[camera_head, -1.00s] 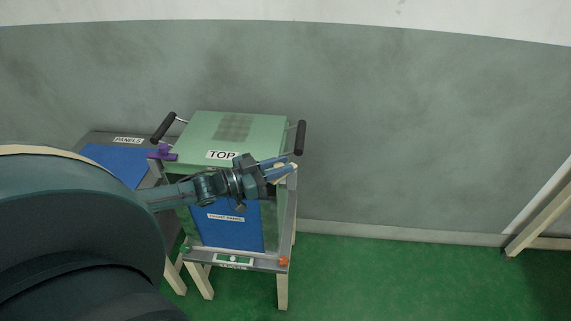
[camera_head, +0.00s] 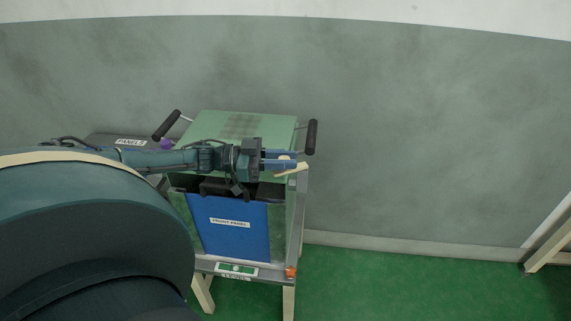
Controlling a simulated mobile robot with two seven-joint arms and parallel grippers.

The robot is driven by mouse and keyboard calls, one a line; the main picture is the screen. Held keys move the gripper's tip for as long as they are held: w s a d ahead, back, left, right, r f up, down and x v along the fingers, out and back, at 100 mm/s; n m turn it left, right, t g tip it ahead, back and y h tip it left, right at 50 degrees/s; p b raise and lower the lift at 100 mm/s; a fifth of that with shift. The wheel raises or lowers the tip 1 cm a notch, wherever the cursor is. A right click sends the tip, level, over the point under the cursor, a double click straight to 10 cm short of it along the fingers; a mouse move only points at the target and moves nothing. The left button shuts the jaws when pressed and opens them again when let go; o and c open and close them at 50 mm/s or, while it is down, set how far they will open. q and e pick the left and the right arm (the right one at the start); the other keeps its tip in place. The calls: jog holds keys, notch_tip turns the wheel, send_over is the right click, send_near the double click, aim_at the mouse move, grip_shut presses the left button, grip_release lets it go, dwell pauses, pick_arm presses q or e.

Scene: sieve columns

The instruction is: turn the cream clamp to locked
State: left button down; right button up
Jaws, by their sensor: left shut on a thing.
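The cream clamp (camera_head: 291,169) is at the front right corner of the green top (camera_head: 215,126) of the box. Its lever shows as a short cream bar pointing right and slightly up, partly hidden by my fingers. My left gripper (camera_head: 283,160) reaches in from the left across the front edge of the top and is shut on the cream clamp. Whether the clamp is locked cannot be told. My right gripper is not in view.
The box has black handles on the left (camera_head: 166,126) and right (camera_head: 312,137), and a blue front panel (camera_head: 235,237). An orange clamp (camera_head: 291,272) is low at the right. A purple clamp (camera_head: 166,144) is at the left.

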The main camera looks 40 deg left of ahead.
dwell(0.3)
pick_arm(q)
jog(key=c, duration=1.3)
grip_release()
jog(key=shift+o, duration=0.2)
jog(key=v, duration=1.3)
